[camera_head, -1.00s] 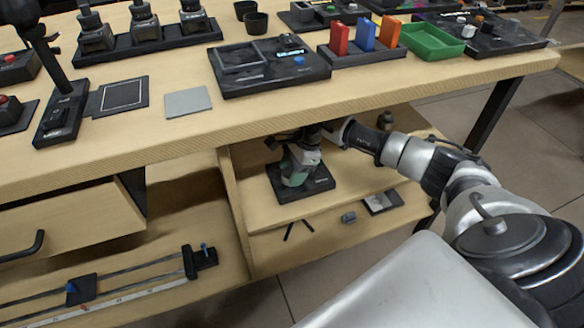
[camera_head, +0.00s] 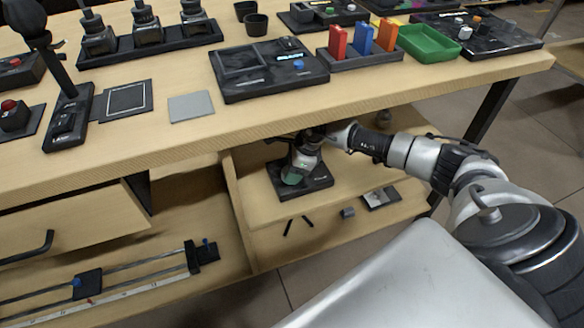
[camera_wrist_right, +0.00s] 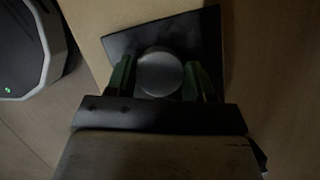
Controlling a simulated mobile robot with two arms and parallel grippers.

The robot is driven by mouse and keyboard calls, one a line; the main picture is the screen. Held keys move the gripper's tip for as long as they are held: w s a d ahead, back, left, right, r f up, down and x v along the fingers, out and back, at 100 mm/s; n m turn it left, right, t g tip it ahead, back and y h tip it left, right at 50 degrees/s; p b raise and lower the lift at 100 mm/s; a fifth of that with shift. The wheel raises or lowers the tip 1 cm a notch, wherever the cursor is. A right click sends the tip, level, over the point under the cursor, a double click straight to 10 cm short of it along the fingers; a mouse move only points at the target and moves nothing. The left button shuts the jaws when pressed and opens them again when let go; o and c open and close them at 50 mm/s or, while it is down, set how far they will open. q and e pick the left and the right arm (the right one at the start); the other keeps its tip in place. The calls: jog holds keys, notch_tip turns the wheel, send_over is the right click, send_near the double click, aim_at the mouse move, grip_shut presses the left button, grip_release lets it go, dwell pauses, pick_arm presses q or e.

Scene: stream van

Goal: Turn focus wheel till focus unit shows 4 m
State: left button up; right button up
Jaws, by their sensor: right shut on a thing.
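The focus unit (camera_head: 318,188) has a flat black base on the shelf under the tabletop. In the right wrist view its black plate (camera_wrist_right: 120,42) carries a round grey focus wheel (camera_wrist_right: 160,72). My right gripper (camera_head: 293,177) reaches in under the table edge, over the base. In the right wrist view its green-padded fingers (camera_wrist_right: 160,78) stand on either side of the wheel and are shut on it. The gripper hides the wheel in the head view. No distance reading can be made out in either view. My left gripper is not in view.
The tabletop edge (camera_head: 300,122) overhangs the shelf close above my right wrist. A small grey block (camera_head: 348,213) and a flat plate (camera_head: 381,198) lie at the shelf's front right. A black bipod-like piece (camera_head: 298,225) lies in front. A slider rail (camera_head: 130,270) is at lower left.

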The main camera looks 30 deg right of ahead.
jog(key=o, duration=0.9)
jog(key=shift+r, duration=0.15)
jog(key=p+v, duration=0.1)
jog(key=v, duration=0.2)
jog(key=shift+s+d+r, duration=0.1)
jog(key=shift+d+r, duration=0.15)
jog(key=shift+r, duration=0.1)
jog(key=shift+s+d+r, duration=0.45)
jog(key=shift+d+r, duration=0.05)
jog(key=shift+d, duration=0.15)
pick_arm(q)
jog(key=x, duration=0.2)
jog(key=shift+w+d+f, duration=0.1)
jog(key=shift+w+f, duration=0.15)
pick_arm(e)
jog(key=s+d, duration=0.6)
jog(key=d, duration=0.3)
jog(key=shift+f, duration=0.1)
